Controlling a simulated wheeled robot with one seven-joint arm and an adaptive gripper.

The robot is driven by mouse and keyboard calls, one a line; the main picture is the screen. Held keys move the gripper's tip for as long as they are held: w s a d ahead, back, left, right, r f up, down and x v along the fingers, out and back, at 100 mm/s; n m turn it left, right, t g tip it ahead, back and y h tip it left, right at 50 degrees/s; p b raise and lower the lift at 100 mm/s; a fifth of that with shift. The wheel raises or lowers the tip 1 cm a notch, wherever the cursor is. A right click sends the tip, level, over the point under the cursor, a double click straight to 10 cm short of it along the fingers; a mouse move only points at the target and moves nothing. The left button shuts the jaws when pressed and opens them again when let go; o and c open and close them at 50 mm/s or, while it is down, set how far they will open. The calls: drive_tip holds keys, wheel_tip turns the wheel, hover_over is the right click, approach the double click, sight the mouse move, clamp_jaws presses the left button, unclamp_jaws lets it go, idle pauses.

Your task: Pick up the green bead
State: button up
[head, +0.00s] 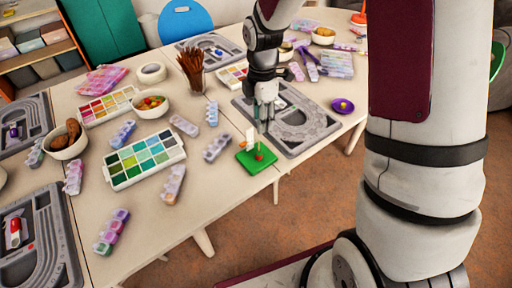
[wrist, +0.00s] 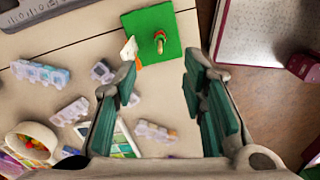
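A green board (head: 243,163) lies at the table's front edge, with a short upright peg (head: 259,147) and a red bead (head: 259,155) low on it. The board (wrist: 143,20) and peg (wrist: 159,36) also show at the top of the wrist view. A small white piece with an orange part (wrist: 129,49) is at the board's edge. I cannot clearly make out a green bead against the green board. My gripper (head: 265,113) is above and slightly behind the board, pointing down. In the wrist view my gripper (wrist: 163,90) is open, with nothing between its green pads.
A paint palette (head: 145,160), several pastel pill-box-like strips (head: 217,147), bowls (head: 151,104) and a cup of brown sticks (head: 194,72) stand on the table. A grey track tray (head: 318,131) lies behind the gripper, with a purple dish (head: 343,106) on its right. Floor shows beyond the front edge.

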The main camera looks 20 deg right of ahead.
hover_over(259, 149)
drive_tip(key=f, duration=0.8)
drive_tip(key=shift+w+d, duration=0.15)
drive_tip(key=shift+d, duration=0.15)
drive_tip(key=shift+a+f, duration=0.2)
drive_tip(key=shift+f, duration=2.5)
drive_tip(key=c, duration=0.8)
